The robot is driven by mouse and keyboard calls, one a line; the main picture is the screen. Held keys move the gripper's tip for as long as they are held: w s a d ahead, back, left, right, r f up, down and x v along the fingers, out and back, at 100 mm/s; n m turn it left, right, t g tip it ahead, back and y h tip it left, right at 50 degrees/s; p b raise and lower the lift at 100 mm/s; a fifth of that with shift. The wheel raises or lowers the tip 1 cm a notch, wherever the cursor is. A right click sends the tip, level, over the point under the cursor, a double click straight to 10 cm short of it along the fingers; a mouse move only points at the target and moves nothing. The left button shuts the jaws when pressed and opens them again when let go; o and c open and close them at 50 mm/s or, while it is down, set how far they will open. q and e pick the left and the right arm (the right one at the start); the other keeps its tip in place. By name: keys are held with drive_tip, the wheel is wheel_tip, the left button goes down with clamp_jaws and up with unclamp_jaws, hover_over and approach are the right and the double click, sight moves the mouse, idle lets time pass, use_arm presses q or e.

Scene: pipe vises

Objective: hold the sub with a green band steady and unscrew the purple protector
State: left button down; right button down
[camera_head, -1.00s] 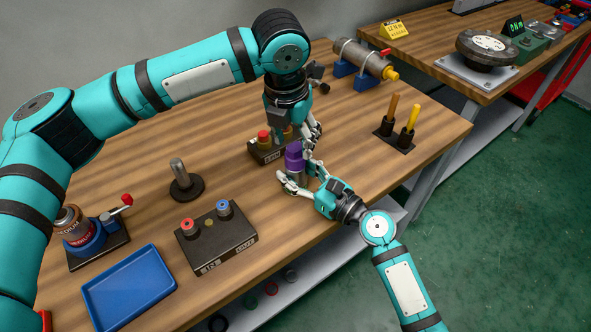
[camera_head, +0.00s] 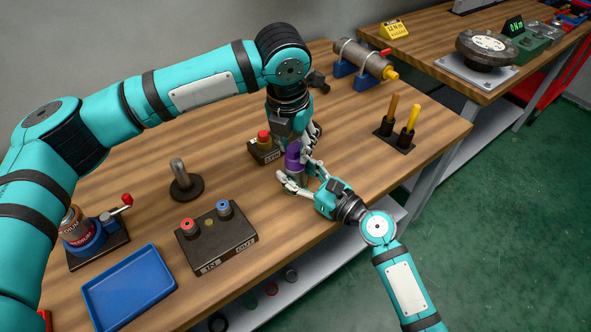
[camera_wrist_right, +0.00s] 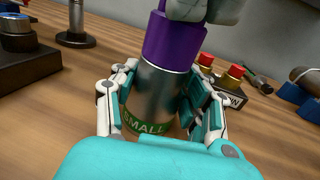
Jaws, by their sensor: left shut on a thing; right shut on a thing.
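The sub (camera_wrist_right: 155,92) is a grey metal cylinder standing upright on the table, with a green band (camera_wrist_right: 146,122) lettered "SMALL" near its lower end in the right wrist view. The purple protector (camera_wrist_right: 174,42) sits on its top and also shows in the head view (camera_head: 293,158). My right gripper (camera_head: 297,182) is shut around the sub's body from the front; its fingers flank the metal in the right wrist view (camera_wrist_right: 163,105). My left gripper (camera_head: 297,146) points down from above and is shut on the purple protector, its fingers partly hiding it.
A black block with red-topped parts (camera_head: 263,147) stands just behind the sub. Another block marked IN and OUT (camera_head: 217,240), a post on a round base (camera_head: 181,181) and a blue tray (camera_head: 130,288) lie left. A stand with orange and yellow handles (camera_head: 397,138) is right. The table's front edge is close.

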use_arm(q)
drive_tip(key=n, duration=0.4)
drive_tip(key=shift+f+y, duration=0.1)
drive_tip(key=shift+y, duration=0.2)
drive_tip(key=n, duration=0.3)
drive_tip(key=shift+d+y, duration=0.1)
drive_tip(key=shift+y, duration=0.3)
drive_tip(key=n, duration=0.5)
drive_tip(key=shift+n+y, duration=0.4)
drive_tip(key=shift+n+g, duration=0.3)
drive_tip(key=shift+n, duration=0.5)
drive_tip(key=shift+n+y, duration=0.3)
drive_tip(key=shift+n, duration=0.9)
drive_tip(key=n+g, duration=0.1)
drive_tip(key=n, duration=0.4)
drive_tip(key=shift+w+n, duration=0.1)
drive_tip(key=shift+n, duration=0.3)
drive_tip(key=n+g, duration=0.1)
drive_tip(key=n, duration=0.5)
